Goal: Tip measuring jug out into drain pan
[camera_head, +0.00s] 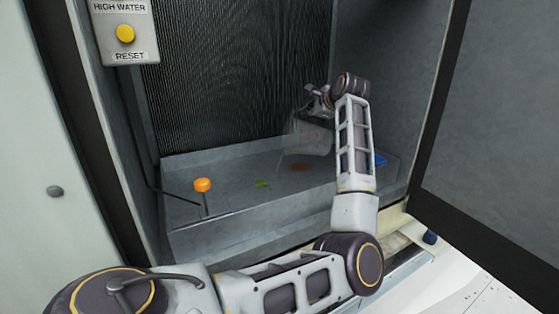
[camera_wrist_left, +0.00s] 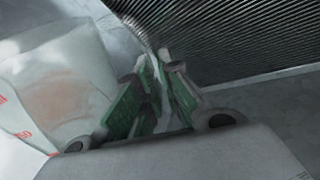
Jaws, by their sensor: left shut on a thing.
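The clear measuring jug (camera_head: 309,138) is in the head view, above the drain pan, at the end of my left arm. My left gripper (camera_head: 318,98) is shut on it. In the left wrist view the jug (camera_wrist_left: 60,85) fills the left side, with red marks on its wall, and the green-padded fingers (camera_wrist_left: 150,95) close on what looks like its handle. The jug looks tilted in that view; I cannot tell whether it holds liquid. The grey drain pan (camera_head: 230,215) lies at the bottom of the cabinet. My right gripper is not in view.
In the pan stand an orange float on a stem (camera_head: 202,185), a green scrap (camera_head: 262,184) and a rusty brown patch (camera_head: 300,167). A blue thing (camera_head: 380,160) is at its right end. A ribbed black panel (camera_head: 240,70) rises behind. A dark door (camera_head: 490,150) stands at right.

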